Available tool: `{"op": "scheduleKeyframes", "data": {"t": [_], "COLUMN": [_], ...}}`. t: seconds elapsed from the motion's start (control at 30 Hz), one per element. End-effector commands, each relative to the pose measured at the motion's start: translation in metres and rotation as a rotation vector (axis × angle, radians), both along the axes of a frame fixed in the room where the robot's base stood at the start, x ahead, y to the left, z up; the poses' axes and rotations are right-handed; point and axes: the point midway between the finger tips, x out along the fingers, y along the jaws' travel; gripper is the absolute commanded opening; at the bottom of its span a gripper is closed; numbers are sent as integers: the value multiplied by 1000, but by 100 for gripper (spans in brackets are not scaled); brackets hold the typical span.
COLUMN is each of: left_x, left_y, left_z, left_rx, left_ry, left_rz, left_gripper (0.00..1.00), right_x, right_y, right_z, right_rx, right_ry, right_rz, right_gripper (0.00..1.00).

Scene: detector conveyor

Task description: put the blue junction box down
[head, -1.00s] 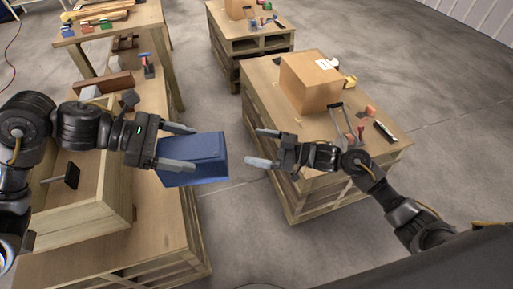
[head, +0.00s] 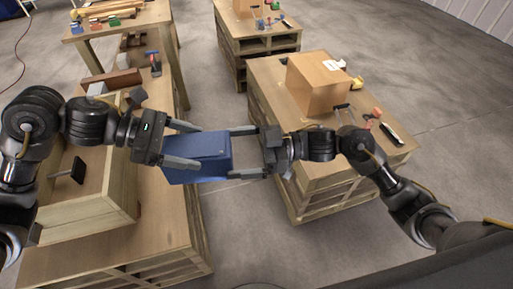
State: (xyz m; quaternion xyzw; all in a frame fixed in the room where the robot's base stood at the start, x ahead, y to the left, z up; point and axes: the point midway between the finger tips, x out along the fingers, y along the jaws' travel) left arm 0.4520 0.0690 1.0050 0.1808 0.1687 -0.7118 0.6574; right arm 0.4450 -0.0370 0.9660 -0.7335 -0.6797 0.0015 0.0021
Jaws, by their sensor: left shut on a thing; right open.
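The blue junction box (head: 200,157) is held in the air in the middle of the head view, over the gap between the left and right pallet tables. My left gripper (head: 182,145) is shut on its left part, with a finger along the far side and one along the near side. My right gripper (head: 232,152) is open and faces it from the right. Its fingertips reach the box's right end, one at the far side and one at the near side; I cannot tell whether they touch it.
A left pallet table (head: 165,235) carries an open wooden crate (head: 85,222). A right pallet table (head: 270,85) holds a cardboard box (head: 318,84) and several tools. Two more tables with small items stand at the back. Bare floor lies between the tables.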

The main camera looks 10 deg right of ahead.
Motion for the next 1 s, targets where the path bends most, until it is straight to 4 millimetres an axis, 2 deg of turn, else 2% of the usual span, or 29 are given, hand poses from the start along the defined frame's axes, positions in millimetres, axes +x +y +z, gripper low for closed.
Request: {"op": "scheduleKeyframes", "data": {"t": [0.03,0.2,0.4,0.8,1.0], "left_x": [1,1,1,1,1], "left_y": [-1,-1,-1,-1,-1], "left_z": [3,3,3,3,3], "left_rx": [-5,-5,-5,-5,-5], "left_ry": [-3,-3,-3,-3,-3], "left_rz": [0,0,0,0,0], "left_gripper": [15,15,15,15,15], "right_x": [0,3,5,5,5], "right_y": [11,40,61,68,67], "right_z": [1,1,0,0,0], "right_rx": [3,2,1,-1,-1], "right_ry": [0,-1,1,-1,-1], "right_rz": [3,2,0,-1,-1], "right_gripper": [100,100,100,100,75]}}
